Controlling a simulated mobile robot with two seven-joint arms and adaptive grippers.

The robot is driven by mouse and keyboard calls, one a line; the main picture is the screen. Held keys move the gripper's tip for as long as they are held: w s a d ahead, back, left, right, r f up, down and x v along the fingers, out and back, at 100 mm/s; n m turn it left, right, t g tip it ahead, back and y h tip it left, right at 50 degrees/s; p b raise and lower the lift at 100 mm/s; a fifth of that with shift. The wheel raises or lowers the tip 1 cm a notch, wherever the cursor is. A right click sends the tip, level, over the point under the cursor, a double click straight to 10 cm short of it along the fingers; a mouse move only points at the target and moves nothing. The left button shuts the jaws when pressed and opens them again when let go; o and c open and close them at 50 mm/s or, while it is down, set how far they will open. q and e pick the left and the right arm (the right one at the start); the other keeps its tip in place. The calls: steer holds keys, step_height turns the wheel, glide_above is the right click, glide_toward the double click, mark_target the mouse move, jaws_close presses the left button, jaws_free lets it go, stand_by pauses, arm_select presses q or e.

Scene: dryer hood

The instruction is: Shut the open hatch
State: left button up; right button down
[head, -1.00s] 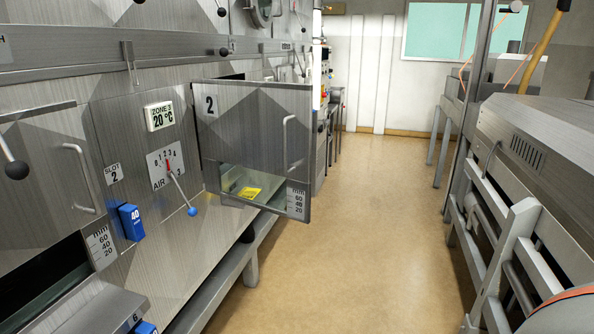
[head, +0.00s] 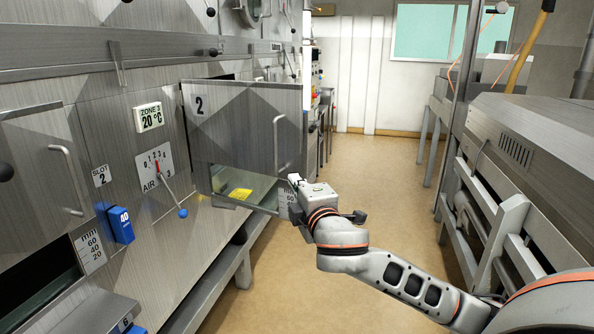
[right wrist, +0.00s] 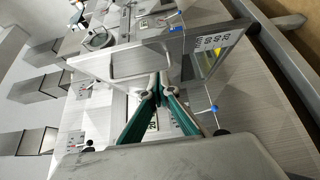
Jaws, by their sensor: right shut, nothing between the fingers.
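The open hatch (head: 245,135) is a grey metal door marked 2. It stands swung out from the oven wall, with an upright bar handle (head: 278,145) near its free edge. A clear lower pane shows a yellow label (head: 240,194) behind it. The hatch also shows in the right wrist view (right wrist: 120,64). My right gripper (head: 293,181) is at the hatch's lower free corner, below the handle, and covers part of the mm scale there. Its fingers (right wrist: 161,80) are shut and empty, close to the hatch; contact cannot be told. My left gripper is not in view.
The oven wall on the left carries a blue-knobbed air lever (head: 183,213), a blue block (head: 121,224) and a closed door with a handle (head: 67,180). A grey machine with a frame (head: 510,210) stands on the right. The floor (head: 385,170) between is clear.

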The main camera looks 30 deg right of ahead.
mark_target(293, 163)
steer(key=shift+w+d, duration=0.85)
steer(key=shift+w, duration=0.3)
steer(key=shift+w+d, duration=0.85)
steer(key=shift+w, duration=0.3)
steer(key=shift+w+d, duration=0.85)
steer(key=shift+w, duration=0.3)
